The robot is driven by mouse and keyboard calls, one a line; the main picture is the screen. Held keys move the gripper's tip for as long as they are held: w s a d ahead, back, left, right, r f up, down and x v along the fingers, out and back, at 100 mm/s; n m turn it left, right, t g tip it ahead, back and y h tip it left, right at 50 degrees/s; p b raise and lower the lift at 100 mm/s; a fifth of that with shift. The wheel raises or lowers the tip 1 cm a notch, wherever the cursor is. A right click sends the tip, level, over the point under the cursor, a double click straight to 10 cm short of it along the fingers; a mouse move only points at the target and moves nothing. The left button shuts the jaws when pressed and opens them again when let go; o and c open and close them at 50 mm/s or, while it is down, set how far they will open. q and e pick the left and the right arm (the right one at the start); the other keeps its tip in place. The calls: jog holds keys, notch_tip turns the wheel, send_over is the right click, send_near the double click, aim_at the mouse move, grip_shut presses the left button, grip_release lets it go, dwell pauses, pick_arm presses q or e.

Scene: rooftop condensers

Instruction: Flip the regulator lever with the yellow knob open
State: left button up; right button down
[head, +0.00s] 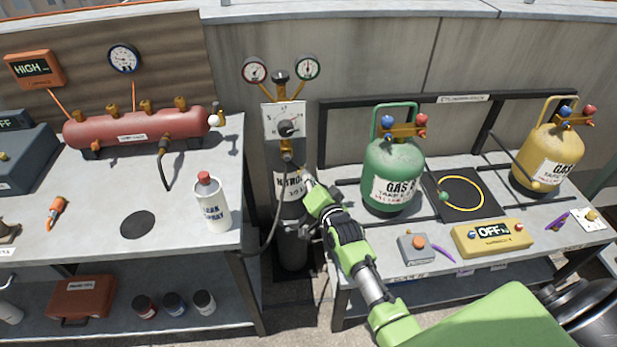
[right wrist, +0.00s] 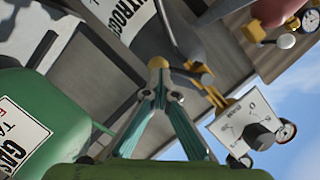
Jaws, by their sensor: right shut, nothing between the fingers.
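The regulator's white panel (head: 270,115), with a dark dial (head: 287,128) on it, sits atop the grey nitrogen cylinder (head: 292,215) between the two benches. The panel also shows at lower right in the right wrist view (right wrist: 227,127). My right gripper (head: 309,184) is shut and empty, its tips close to the cylinder's neck and below the panel. In the right wrist view its fingers (right wrist: 165,90) come together near small yellow parts (right wrist: 195,73). I cannot tell whether they touch. My left gripper is not in view.
A green gas tank (head: 392,170) stands close to the right of my gripper. A yellow tank (head: 545,160) is farther right. A red manifold (head: 140,127) and a spray bottle (head: 211,205) are on the left bench. A dark hose (head: 258,252) hangs beside the cylinder.

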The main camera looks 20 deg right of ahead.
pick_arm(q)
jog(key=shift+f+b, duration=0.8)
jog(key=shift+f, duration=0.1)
pick_arm(e)
jog(key=shift+w+a+f+m+t+y, duration=0.2)
jog(key=shift+a+f+m, duration=0.15)
jog(key=shift+m, duration=0.3)
jog(key=shift+w+a+f+m+t+y, duration=0.1)
jog(key=shift+a+f+m+t+y, duration=0.15)
jog(key=shift+a+m, duration=0.3)
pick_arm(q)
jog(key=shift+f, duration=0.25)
pick_arm(e)
jog(key=shift+a+f, duration=0.2)
jog(key=shift+a, duration=0.1)
dwell(2.5)
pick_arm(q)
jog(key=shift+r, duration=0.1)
